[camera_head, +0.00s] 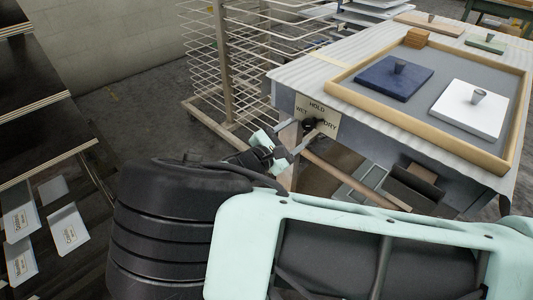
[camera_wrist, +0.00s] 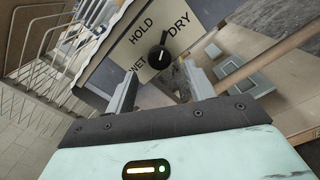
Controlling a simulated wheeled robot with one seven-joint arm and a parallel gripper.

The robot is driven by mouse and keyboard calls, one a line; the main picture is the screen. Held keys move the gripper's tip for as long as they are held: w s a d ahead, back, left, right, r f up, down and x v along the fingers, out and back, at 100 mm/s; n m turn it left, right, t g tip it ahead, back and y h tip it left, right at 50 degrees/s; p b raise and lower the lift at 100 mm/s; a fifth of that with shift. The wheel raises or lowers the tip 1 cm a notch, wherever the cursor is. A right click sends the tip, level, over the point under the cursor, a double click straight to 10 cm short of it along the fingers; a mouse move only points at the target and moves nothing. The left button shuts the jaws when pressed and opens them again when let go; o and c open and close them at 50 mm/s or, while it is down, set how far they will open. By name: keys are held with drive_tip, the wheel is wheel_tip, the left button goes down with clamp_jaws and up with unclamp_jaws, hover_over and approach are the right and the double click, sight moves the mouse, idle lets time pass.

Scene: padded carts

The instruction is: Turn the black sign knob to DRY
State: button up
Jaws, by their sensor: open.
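The black sign knob (camera_wrist: 159,58) sits on a cream sign plate (camera_wrist: 136,48) lettered HOLD, DRY and WET. In the wrist view the knob's narrow end points up, between HOLD and DRY; a short white mark shows on its face. In the head view the sign plate (camera_head: 329,118) hangs on the cart's near end, and the knob (camera_head: 310,124) is partly hidden by my gripper (camera_head: 298,138). My gripper is open and empty. In the wrist view its fingers (camera_wrist: 157,72) stand either side of and below the knob, apart from it.
The padded cart (camera_head: 301,76) carries a wooden-rimmed tray (camera_head: 350,91) with a blue and a white lidded board. A wire rack (camera_head: 229,100) stands close behind the sign. Shelves with cards (camera_head: 68,228) stand at left. Floor shows between shelves and rack.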

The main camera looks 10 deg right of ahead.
drive_tip(key=v, duration=1.1)
drive_tip(key=shift+b, duration=0.35)
drive_tip(key=s+d+r+m+g+y+p, duration=0.3)
drive_tip(key=s+d+m+g+y+p, duration=0.15)
drive_tip(key=s+d+g, duration=0.4)
drive_tip(key=s+r+m+g+y+p, duration=0.2)
drive_tip(key=s+r+m+y+p, duration=0.2)
drive_tip(key=s+r, duration=1.1)
wheel_tip(320, 180, up, 4)
drive_tip(key=a+m+y, duration=0.1)
drive_tip(key=m+y, duration=0.2)
drive_tip(key=y, duration=0.3)
drive_tip(key=shift+y+p, duration=0.35)
drive_tip(key=shift+p, duration=0.05)
drive_tip(key=shift+f, duration=0.15)
